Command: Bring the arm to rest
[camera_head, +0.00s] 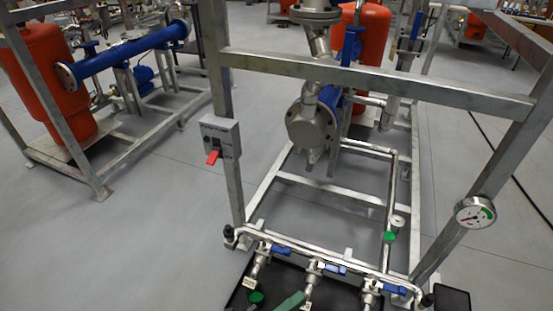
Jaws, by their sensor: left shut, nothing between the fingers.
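At the bottom edge of the head view, a green elongated piece (290,302) lies over the dark tray below the valve row. I cannot tell for sure whether it belongs to my left gripper. What shows of the left gripper is very little, low in the picture, and it is shut with nothing held. No arm link shows clearly. My right gripper is not in view.
A steel skid frame (375,78) stands ahead, with a red-handled switch box (221,140) and a pressure gauge (475,212). Blue-handled valves (330,267) line a low pipe over a dark tray (240,293). A red tank (45,85) stands left. Grey floor (130,240) is clear at left.

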